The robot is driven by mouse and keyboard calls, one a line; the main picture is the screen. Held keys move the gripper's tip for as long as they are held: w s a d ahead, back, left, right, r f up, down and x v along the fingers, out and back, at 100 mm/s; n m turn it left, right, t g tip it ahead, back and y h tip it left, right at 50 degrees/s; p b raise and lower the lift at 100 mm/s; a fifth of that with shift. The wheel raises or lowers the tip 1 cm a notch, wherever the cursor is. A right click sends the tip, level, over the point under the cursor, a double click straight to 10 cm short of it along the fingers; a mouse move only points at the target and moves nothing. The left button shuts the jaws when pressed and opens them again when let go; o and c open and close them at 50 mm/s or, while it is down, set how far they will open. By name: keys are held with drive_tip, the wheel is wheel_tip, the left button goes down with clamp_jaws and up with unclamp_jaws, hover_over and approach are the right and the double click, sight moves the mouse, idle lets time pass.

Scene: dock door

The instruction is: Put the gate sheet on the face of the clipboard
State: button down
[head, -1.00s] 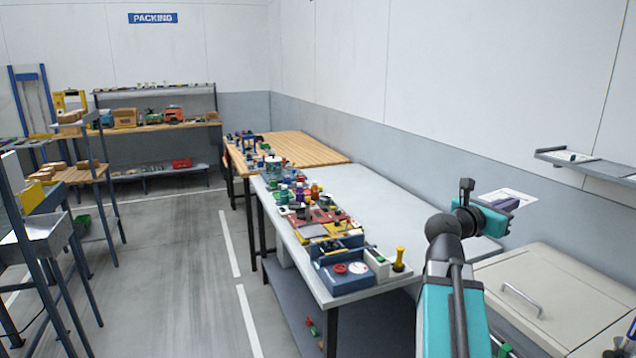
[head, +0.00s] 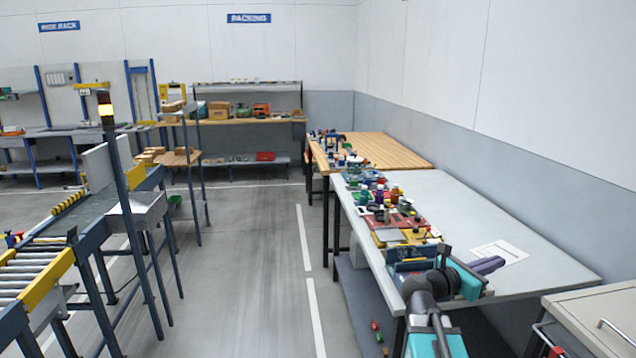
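The gate sheet (head: 500,251) is a white page with faint printed lines. My gripper (head: 488,265) is at its near edge, seen from behind, with a purple finger showing. It appears shut on the sheet, holding it out in front of the grey table (head: 540,250) or over its right part; the height above the top is hard to judge. The fingertips' grip on the paper is partly hidden. I cannot pick out the clipboard in this view.
The grey table's left side is crowded with small coloured items (head: 385,205). Its middle and right are bare. A beige cabinet (head: 590,315) stands at the near right. A wooden table (head: 380,150) stands beyond. A roller conveyor (head: 35,275) is at left, with open floor (head: 250,250) between.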

drive_tip(key=a+f+n+t+y, duration=0.1)
drive_tip(key=a+f, duration=0.4)
drive_tip(key=a, duration=0.5)
drive_tip(key=w+a+f+n+t+y, duration=0.1)
drive_tip(key=a+f, duration=0.4)
drive_tip(key=a, duration=0.6)
drive_tip(key=a+f+n+t+y, duration=0.1)
drive_tip(key=a+f+n+t, duration=0.1)
drive_tip(key=a+f, duration=0.4)
drive_tip(key=a+t, duration=0.1)
drive_tip(key=a, duration=0.4)
drive_tip(key=shift+w+a+t, duration=0.15)
drive_tip(key=shift+w+t, duration=0.1)
drive_tip(key=shift+t, duration=0.05)
drive_tip(key=shift+s, duration=0.15)
